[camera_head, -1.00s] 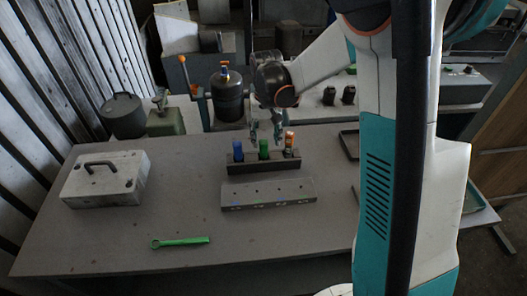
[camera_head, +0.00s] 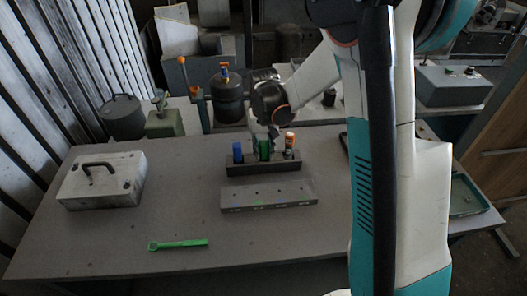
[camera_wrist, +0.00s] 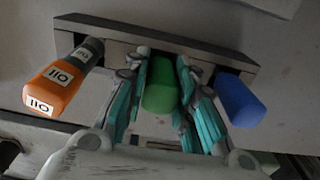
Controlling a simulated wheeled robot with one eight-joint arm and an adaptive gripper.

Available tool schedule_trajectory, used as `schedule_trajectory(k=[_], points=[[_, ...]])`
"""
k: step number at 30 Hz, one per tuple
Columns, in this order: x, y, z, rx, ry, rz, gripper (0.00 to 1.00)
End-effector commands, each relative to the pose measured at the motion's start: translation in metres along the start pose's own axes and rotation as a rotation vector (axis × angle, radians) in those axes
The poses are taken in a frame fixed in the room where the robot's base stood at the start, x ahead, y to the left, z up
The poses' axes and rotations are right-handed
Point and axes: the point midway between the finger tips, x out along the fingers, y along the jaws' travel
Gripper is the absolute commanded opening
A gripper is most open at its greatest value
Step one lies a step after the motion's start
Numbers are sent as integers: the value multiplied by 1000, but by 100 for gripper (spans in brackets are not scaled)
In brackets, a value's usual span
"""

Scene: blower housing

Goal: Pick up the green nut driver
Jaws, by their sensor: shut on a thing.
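The green nut driver (camera_head: 264,149) stands upright in the middle slot of a dark holder block (camera_head: 264,169). In the wrist view its green handle (camera_wrist: 161,86) sits between the two teal-padded fingers. My gripper (camera_head: 260,143) has come down over it from behind and is shut on the handle; in the wrist view the gripper (camera_wrist: 160,95) has a finger on each side. The driver's lower end is hidden in the holder.
A blue-handled driver (camera_head: 238,152) and an orange-handled driver (camera_head: 289,145) stand close on either side in the same holder. A grey block (camera_head: 269,196) with small holes lies in front. A green wrench (camera_head: 178,244) and a white case (camera_head: 102,181) lie to the left.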

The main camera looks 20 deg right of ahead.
Motion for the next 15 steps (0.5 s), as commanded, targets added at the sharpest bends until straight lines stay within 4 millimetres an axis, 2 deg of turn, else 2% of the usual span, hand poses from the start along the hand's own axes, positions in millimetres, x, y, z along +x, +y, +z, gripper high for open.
schedule_trajectory(k=[8, 15], points=[[-2, 0, 0, 0, 0, 0, 0], [-24, 0, 0, 0, 0, 0, 0]])
